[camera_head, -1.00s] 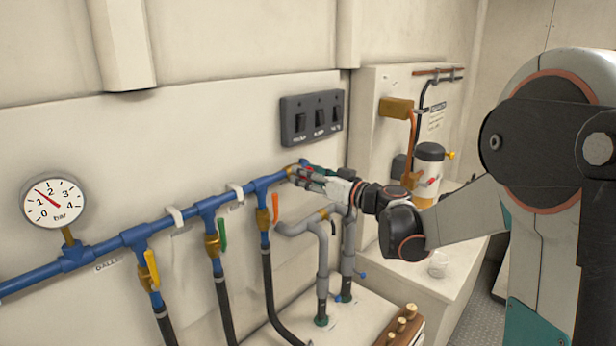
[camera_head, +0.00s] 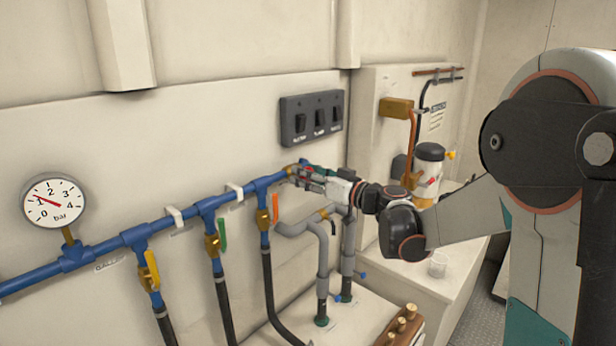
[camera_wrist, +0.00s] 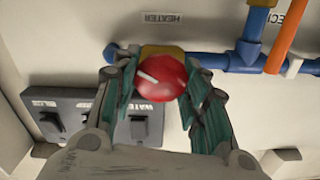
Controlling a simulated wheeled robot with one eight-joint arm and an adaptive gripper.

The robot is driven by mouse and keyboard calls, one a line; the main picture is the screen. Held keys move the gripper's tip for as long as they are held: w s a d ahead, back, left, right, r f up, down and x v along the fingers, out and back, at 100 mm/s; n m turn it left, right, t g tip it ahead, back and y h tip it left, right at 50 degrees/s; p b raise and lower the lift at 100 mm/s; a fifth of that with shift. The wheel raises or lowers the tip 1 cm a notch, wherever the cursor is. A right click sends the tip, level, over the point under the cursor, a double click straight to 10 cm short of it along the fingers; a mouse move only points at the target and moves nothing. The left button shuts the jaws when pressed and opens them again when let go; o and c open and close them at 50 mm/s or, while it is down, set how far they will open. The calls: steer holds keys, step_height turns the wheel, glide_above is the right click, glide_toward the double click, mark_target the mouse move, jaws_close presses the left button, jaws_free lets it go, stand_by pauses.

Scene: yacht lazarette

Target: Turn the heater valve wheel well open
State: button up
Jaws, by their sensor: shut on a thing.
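The heater valve wheel (camera_wrist: 160,76) is a red round knob with a pale mark on its face, in the wrist view. It sits on a brass valve body at the end of the blue pipe (camera_wrist: 206,58), below a HEATER label (camera_wrist: 161,18). My gripper (camera_wrist: 161,84) is shut on the wheel, with one green-padded finger on each side of it. In the head view my gripper (camera_head: 310,176) is at the right end of the blue pipe and mostly hides the wheel.
A dark three-switch panel (camera_head: 312,118) is on the wall just above my gripper. An orange-handled valve (camera_head: 275,208) hangs from the pipe to the left. Grey pipes (camera_head: 324,262) stand below my gripper. A pressure gauge (camera_head: 53,201) is at the far left.

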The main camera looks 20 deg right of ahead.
steer(key=shift+r, duration=0.1)
stand_by(0.8)
steer(key=o, duration=1)
steer(key=shift+o, duration=0.7)
steer(key=shift+s+d+f, duration=0.1)
steer(key=shift+d+f, duration=0.1)
steer(key=shift+f, duration=0.1)
steer(key=v, duration=1.5)
steer(key=shift+s+r, duration=0.2)
steer(key=shift+s, duration=0.1)
steer(key=v, duration=1.2)
